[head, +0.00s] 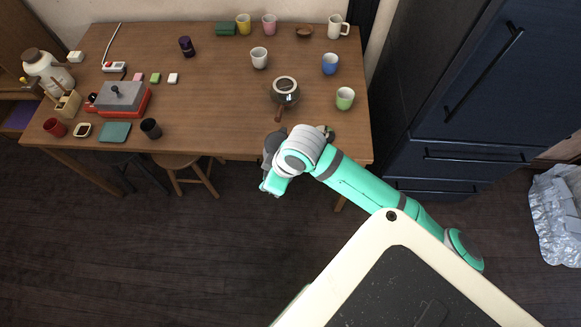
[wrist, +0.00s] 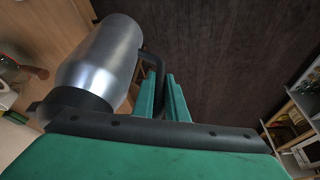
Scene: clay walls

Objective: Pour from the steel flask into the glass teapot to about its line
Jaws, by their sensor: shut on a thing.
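The steel flask (wrist: 105,55) fills the left of the wrist view, a brushed silver body with a dark collar and a dark side handle. My gripper (wrist: 165,92) is shut on that handle, with teal fingers on it. In the head view my wrist hangs in front of the table's near edge and largely hides the flask. The glass teapot (head: 286,86), with a round dark-rimmed top and a brown handle toward me, stands on the table just beyond my wrist. Its fill line and the liquid level cannot be made out.
On the wooden table (head: 215,100), a green cup (head: 345,98), a blue cup (head: 330,64) and a white cup (head: 259,58) stand around the teapot. A red and grey appliance (head: 123,98) is at the left. The table's middle is mostly clear. Dark cabinets (head: 465,90) stand at right.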

